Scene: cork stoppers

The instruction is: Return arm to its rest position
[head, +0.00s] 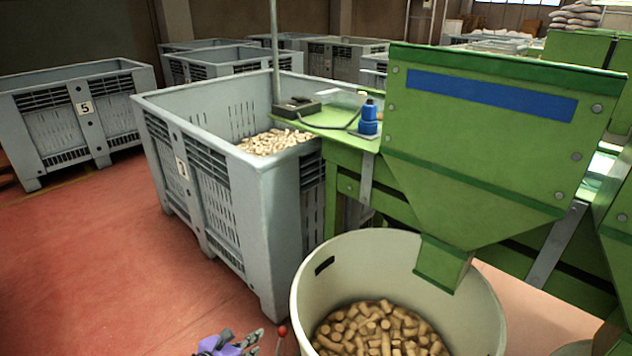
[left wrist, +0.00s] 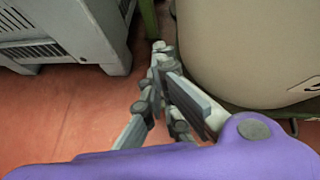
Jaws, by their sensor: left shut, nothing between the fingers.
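My left gripper (head: 252,340) shows at the bottom edge of the head view, just left of the round cream bin (head: 312,270). In the left wrist view the gripper (left wrist: 160,62) is shut and empty, with its fingertips together over the red floor. The bin's outer wall (left wrist: 235,50) is close on its right in that view, apart from the fingers as far as I can tell. The bin holds many cork stoppers (head: 380,330). My right gripper is not in view.
A large grey crate (head: 225,215) with corks stands left of the bin; its corner shows in the left wrist view (left wrist: 95,40). A green hopper machine (head: 480,130) hangs over the bin. A blue bottle (head: 369,120) stands on its green table. Red floor (head: 90,260) at left is clear.

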